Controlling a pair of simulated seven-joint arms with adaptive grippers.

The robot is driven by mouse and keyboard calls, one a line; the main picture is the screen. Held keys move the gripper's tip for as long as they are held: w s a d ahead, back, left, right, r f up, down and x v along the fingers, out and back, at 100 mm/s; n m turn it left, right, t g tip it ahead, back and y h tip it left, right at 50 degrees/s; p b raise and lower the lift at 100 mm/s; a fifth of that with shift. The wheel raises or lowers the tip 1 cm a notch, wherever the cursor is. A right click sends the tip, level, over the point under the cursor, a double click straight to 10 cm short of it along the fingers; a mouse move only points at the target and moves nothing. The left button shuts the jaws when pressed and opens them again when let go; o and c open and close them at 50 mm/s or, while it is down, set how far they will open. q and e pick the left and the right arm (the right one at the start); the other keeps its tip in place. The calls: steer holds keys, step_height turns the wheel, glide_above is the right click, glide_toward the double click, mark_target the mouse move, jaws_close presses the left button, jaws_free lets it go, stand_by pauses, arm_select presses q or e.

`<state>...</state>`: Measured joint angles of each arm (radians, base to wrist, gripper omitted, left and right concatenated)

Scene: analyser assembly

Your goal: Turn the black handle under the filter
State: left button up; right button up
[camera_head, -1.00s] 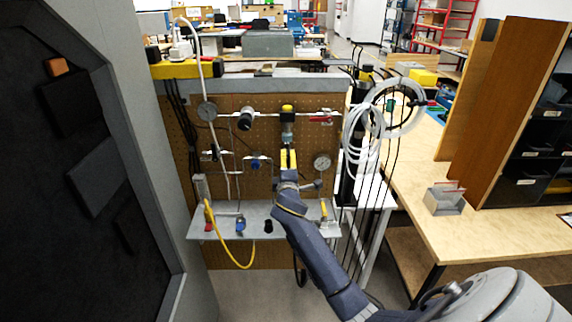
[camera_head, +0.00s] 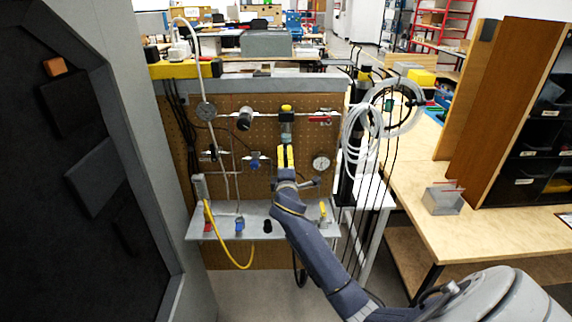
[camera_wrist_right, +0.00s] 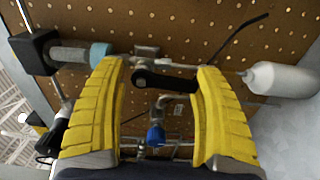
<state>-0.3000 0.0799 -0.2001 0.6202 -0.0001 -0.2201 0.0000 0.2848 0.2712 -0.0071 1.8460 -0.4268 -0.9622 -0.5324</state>
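The filter (camera_head: 287,130) hangs on the pegboard panel, with a yellow top and a grey body. My right gripper (camera_head: 286,156) is just below it, its yellow fingers pointing up at the panel. In the right wrist view, the black handle (camera_wrist_right: 165,80) lies between the two fingers of my right gripper (camera_wrist_right: 160,85). The fingers are apart, one on each side of it, and I cannot tell whether either touches it. In the head view the gripper hides the handle. My left gripper is not in view.
A blue valve (camera_head: 254,163) is to the left. A grey shelf (camera_head: 255,222) juts out below. A large dark cabinet (camera_head: 90,170) stands at the left.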

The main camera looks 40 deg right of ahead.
steer(key=shift+f, duration=0.25)
steer(key=shift+s, duration=0.1)
steer(key=shift+s, duration=0.2)
steer(key=v, duration=1.1)
steer(key=shift+s+a, duration=0.2)
steer(key=shift+s, duration=0.05)
